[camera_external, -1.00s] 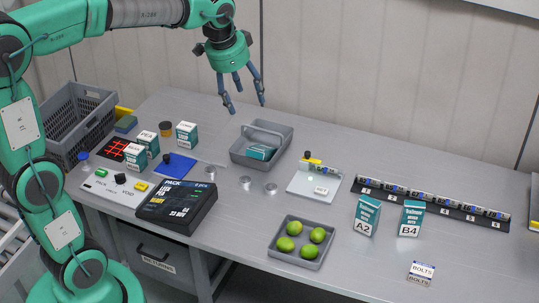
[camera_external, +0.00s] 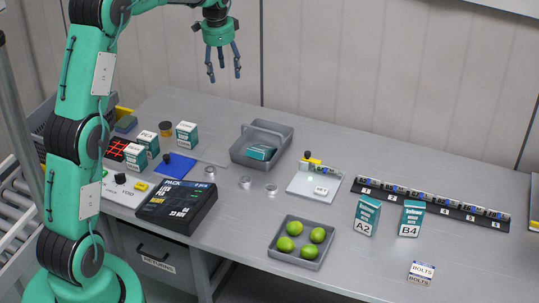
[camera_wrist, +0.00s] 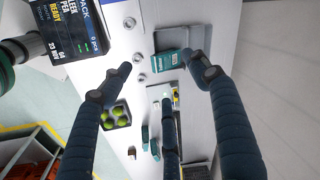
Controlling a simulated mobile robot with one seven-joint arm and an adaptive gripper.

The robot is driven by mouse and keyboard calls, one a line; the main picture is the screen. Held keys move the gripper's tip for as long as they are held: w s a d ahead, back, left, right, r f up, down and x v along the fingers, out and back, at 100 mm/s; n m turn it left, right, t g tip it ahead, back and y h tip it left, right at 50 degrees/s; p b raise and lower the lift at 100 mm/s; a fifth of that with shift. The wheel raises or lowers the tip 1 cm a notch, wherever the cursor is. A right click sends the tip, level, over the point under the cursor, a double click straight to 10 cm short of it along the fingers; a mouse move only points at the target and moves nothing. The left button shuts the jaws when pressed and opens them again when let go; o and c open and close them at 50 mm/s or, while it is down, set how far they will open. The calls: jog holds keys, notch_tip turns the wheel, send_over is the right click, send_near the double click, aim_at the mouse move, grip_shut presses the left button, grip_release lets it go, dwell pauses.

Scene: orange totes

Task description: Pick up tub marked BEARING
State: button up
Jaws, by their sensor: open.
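I cannot read the word BEARING on anything in either view. The readable small box (camera_external: 422,272) at the front right is marked BOLTS.
Three round metal pieces (camera_external: 245,182) lie mid-table. A tray (camera_external: 275,247) of green fruit, a dark PACK display (camera_external: 175,207) and upright A2 (camera_external: 366,216) and B4 (camera_external: 411,218) boxes take up room. More cartons (camera_external: 187,134) stand at left.

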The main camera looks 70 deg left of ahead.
jog(key=s+a+f+p, duration=0.1)
jog(key=s+a+f, duration=0.3)
jog(key=a, duration=0.5)
jog(key=s+a+f, duration=0.3)
jog(key=a+f, duration=0.4)
jog(key=a, duration=0.1)
jog(key=m+g+h+p, duration=0.1)
send_over(165, 124)
notch_tip(165, 124, down, 12)
jog(key=shift+f, duration=0.1)
jog(key=shift+f, duration=4.2)
jog(key=shift+d+f, duration=0.15)
jog(key=shift+f, duration=2.45)
